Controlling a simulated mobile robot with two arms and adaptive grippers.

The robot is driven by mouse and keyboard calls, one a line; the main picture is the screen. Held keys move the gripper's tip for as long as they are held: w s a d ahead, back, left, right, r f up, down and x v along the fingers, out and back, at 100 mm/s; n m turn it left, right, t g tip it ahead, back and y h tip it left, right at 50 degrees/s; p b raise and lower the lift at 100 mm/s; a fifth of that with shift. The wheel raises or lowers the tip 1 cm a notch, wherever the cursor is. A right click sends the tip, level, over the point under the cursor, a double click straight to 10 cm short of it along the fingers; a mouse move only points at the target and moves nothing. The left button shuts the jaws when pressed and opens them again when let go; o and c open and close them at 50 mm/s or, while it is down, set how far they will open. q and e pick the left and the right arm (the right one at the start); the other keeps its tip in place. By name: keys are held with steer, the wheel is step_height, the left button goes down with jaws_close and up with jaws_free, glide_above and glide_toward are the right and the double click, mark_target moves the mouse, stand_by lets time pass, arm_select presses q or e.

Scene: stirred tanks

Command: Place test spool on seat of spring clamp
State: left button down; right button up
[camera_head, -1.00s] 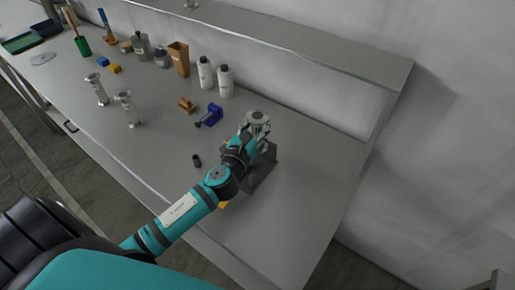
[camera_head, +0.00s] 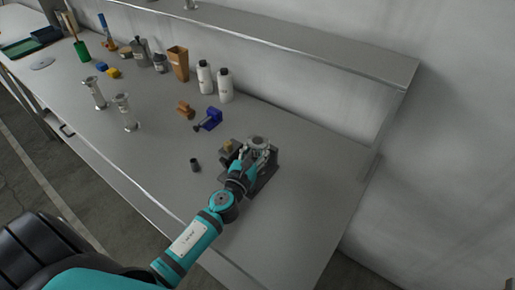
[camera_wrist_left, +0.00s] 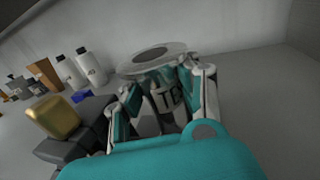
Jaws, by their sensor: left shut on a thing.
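The test spool (camera_head: 258,142) is a grey metal piece with a round top flange. In the left wrist view its flange (camera_wrist_left: 152,58) and a body with partly hidden lettering show upright between the fingers. My left gripper (camera_head: 256,160) is shut on the spool; its fingers (camera_wrist_left: 165,105) grip the body below the flange. The spring clamp (camera_head: 266,178) is a dark grey block with a brass knob (camera_head: 228,145), beside and under the gripper. The clamp also shows at the left of the wrist view (camera_wrist_left: 72,142). The seat is hidden; I cannot tell whether the spool touches it. My right gripper is not in view.
A small black cylinder (camera_head: 195,165) stands left of the clamp. A blue vise (camera_head: 209,120) and an orange-brown block (camera_head: 185,109) lie behind it. Two metal spools (camera_head: 126,112) (camera_head: 95,93) stand farther left. White bottles (camera_head: 225,86) line the back. The bench (camera_head: 318,165) is clear at right.

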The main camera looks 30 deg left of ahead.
arm_select(q)
steer(key=shift+s+f+b, duration=0.15)
steer(key=shift+f+b, duration=0.3)
steer(key=shift+f, duration=0.15)
steer(key=c, duration=1.2)
jaws_free()
steer(key=shift+s+d+f, duration=0.1)
steer(key=shift+f, duration=0.05)
steer(key=shift+c, duration=0.2)
steer(key=shift+r+p, duration=0.2)
steer(key=shift+p, duration=0.1)
steer(key=shift+r+p, duration=0.45)
steer(key=s+d+b, duration=0.1)
steer(key=s+b, duration=0.2)
steer(key=s, duration=0.8)
steer(key=shift+s+r, duration=0.25)
